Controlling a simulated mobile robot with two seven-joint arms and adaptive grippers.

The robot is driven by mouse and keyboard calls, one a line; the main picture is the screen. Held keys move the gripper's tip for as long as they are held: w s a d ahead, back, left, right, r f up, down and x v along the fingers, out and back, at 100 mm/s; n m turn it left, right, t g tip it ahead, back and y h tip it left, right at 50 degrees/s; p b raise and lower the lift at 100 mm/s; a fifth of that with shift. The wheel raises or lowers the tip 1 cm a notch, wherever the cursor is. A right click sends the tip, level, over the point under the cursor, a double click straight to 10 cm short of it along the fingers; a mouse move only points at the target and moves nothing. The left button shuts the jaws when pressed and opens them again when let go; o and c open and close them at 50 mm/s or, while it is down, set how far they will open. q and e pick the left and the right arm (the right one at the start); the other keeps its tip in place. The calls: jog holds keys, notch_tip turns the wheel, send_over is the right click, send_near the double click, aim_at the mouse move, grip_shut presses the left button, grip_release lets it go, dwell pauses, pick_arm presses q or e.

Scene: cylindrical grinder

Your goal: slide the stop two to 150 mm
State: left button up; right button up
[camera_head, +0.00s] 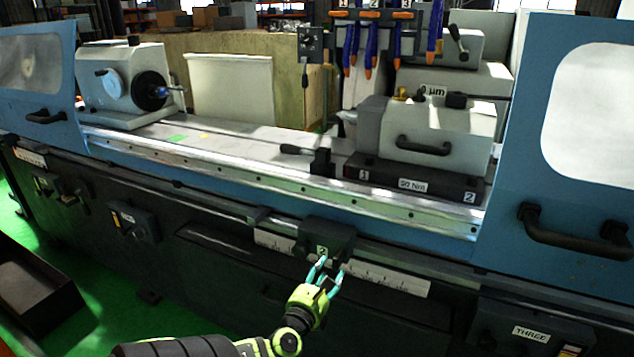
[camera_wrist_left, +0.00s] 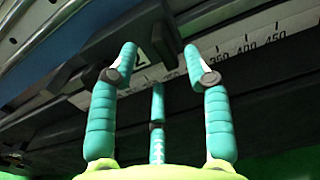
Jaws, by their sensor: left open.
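Stop two (camera_head: 326,237) is a black block with a white label "2" on the rail along the machine's front. A white ruler strip (camera_head: 388,278) runs behind and below it, showing on both sides of the block. My left gripper (camera_head: 331,266) has teal fingers, spread open, with the tips at the block's lower front. In the left wrist view the block (camera_wrist_left: 153,36) lies between and beyond the spread fingers (camera_wrist_left: 160,52); I cannot tell whether they touch it. The ruler (camera_wrist_left: 255,42) there reads 350, 400 and 450 to the right; its marks near the block are partly hidden. My right gripper is not in view.
A tailstock (camera_head: 437,130) and a black lever (camera_head: 308,156) stand on the table above. A blue door (camera_head: 560,240) with a black handle (camera_head: 572,236) is at the right. A panel labelled "THREE" (camera_head: 530,333) sits lower right. The rail right of the stop looks clear.

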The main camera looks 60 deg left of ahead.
pick_arm(q)
jog(key=v, duration=0.6)
jog(key=shift+s, duration=0.35)
jog(key=shift+d+f, duration=0.1)
jog(key=shift+d, duration=0.05)
jog(key=s+d+f+n+g+h, duration=0.1)
jog(key=s+d+f+n+g, duration=0.2)
jog(key=f, duration=0.7)
jog(key=s+f+n+g+h, duration=0.25)
jog(key=s+f+n, duration=0.35)
jog(key=f, duration=0.5)
jog(key=s+d+f+n+g+h, duration=0.15)
jog(key=s+f+n+g, duration=0.25)
jog(key=f, duration=0.6)
jog(key=s+d+f+n+g+h, duration=0.2)
jog(key=s+d+f+n, duration=0.5)
jog(key=d, duration=0.3)
jog(key=s+d+f+n+g+h, duration=0.2)
jog(key=s+d+f+n, duration=0.5)
jog(key=d, duration=0.4)
jog(key=shift+s+d+f+g+h, duration=0.3)
jog(key=shift+s+d+f+g, duration=0.05)
jog(key=shift+s, duration=0.15)
jog(key=shift+c, duration=1)
jog(key=shift+s+a, duration=0.1)
